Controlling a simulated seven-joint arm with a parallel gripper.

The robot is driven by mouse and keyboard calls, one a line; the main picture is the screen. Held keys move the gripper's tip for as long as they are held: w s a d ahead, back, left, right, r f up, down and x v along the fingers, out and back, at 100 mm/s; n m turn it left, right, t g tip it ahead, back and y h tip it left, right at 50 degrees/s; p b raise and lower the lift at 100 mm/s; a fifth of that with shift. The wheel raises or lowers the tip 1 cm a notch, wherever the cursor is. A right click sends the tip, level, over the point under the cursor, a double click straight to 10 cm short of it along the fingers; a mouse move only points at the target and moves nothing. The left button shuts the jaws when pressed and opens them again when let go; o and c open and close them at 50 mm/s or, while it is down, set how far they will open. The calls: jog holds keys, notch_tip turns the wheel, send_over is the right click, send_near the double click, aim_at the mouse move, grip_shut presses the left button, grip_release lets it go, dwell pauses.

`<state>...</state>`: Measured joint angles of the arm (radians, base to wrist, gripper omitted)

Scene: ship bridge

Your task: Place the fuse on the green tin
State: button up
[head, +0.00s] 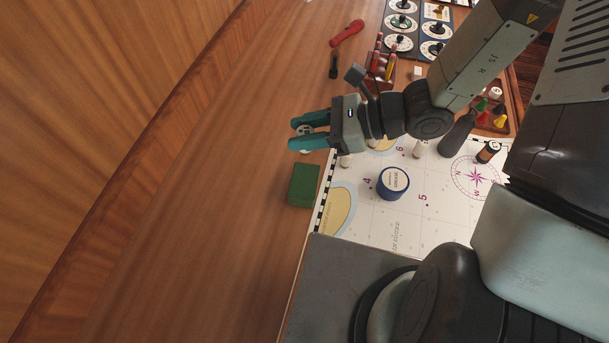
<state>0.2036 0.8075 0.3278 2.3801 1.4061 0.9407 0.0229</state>
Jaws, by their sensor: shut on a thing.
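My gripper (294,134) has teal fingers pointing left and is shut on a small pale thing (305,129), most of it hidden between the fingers. I take it to be the fuse, though too little shows to be sure. The green tin (303,185) is a dark green block on the wooden surface, beside the chart's left edge. My gripper is just above the tin in the picture, and the held thing appears apart from it. I cannot tell the height of the gripper over the surface.
A blue round tin (393,184) stands on the chart (378,215), with a black-and-orange cylinder (488,151) and a dark bottle (457,135) to its right. A red flashlight (347,33) and dial panels (402,22) lie farther back. Wood left of the green tin is clear.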

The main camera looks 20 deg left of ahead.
jog(key=shift+s+f, duration=0.2)
jog(key=shift+s, duration=0.25)
notch_tip(320, 180, down, 9)
jog(key=shift+f, duration=0.15)
jog(key=shift+f, duration=0.15)
jog(key=o, duration=1)
jog(key=shift+o, duration=0.2)
jog(key=shift+r, duration=0.2)
jog(key=v, duration=1.2)
